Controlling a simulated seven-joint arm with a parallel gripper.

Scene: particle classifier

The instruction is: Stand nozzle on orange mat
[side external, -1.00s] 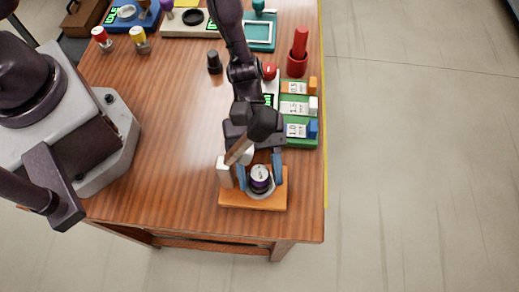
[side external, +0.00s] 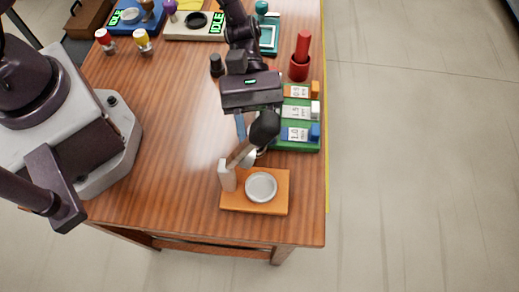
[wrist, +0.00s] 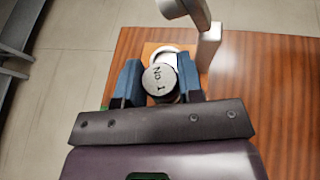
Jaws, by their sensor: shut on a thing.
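My gripper (side external: 250,139) is shut on a round nozzle (wrist: 160,79) whose pale top reads "No. 1". In the wrist view the nozzle sits between the two blue fingers. In the side view it is mostly hidden behind a black lamp-like head. The orange base (side external: 236,204), the only orange mat-like thing I see, lies near the table's front edge. A round silver dish (side external: 261,187) on it is empty. My gripper is behind the base in the side view, apart from the dish. The base also shows beyond the nozzle in the wrist view (wrist: 147,50).
A green rack (side external: 302,140) with numbered labels is right of my gripper. A red cylinder (side external: 302,52) stands behind it. The table's left middle is clear.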

